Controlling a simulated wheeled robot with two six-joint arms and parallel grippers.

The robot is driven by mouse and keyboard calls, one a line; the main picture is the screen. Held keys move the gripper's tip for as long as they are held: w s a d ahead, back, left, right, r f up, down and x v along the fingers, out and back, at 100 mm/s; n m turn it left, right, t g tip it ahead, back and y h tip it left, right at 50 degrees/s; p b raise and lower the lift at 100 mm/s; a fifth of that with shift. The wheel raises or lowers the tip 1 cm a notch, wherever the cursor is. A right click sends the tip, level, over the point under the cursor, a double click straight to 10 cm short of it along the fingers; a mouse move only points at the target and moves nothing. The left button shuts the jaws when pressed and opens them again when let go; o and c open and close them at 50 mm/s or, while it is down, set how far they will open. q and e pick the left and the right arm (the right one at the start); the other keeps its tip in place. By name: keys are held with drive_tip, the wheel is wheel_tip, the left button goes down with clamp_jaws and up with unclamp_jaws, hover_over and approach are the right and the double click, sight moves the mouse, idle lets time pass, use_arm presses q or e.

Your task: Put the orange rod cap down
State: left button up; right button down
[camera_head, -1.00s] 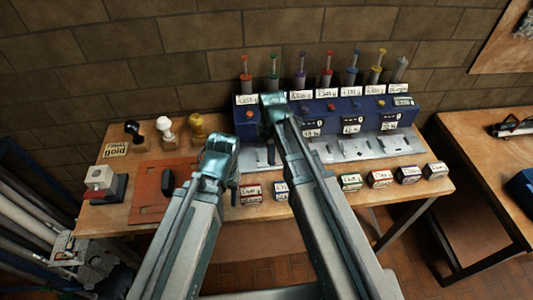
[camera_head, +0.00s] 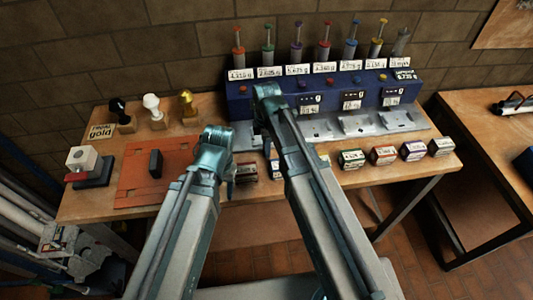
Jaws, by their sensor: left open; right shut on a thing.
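A blue stand (camera_head: 300,92) at the back of the table holds a row of upright rods with coloured tops. The leftmost rod (camera_head: 238,40) has an orange-red top, and a small orange-red knob (camera_head: 243,88) sits below its label on the stand. My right gripper (camera_head: 264,120) is shut at the stand's left part, just right of that knob. What it holds is hidden behind its own wrist, so I cannot tell its colour. My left gripper (camera_head: 230,178) is open, nearer to me, between the orange mat and the small boxes.
An orange mat (camera_head: 133,190) with a black block (camera_head: 155,163) lies on the left. Several small boxes (camera_head: 384,155) line the front edge. Metal plates (camera_head: 362,124) lie before the stand.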

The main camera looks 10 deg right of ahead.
use_arm(q)
drive_tip(key=shift+f, duration=0.75)
use_arm(e)
drive_tip(key=shift+f, duration=0.8)
use_arm(q)
drive_tip(key=shift+b, duration=0.3)
drive_tip(key=shift+f, duration=0.2)
use_arm(e)
drive_tip(key=shift+f, duration=0.15)
drive_tip(key=c, duration=0.8)
unclamp_jaws()
drive_tip(key=shift+c, duration=0.2)
use_arm(q)
drive_tip(key=shift+r, duration=0.2)
use_arm(e)
drive_tip(key=shift+r, duration=0.2)
wheel_tip(320, 180, up, 12)
drive_tip(key=p, duration=1.2)
use_arm(q)
wheel_tip(320, 180, up, 12)
use_arm(e)
drive_tip(key=s+a+m+h, duration=0.1)
drive_tip(key=s+a+m, duration=0.2)
drive_tip(key=s+m, duration=1.1)
drive_tip(key=shift+s+a, duration=0.15)
drive_tip(key=shift+a, duration=0.15)
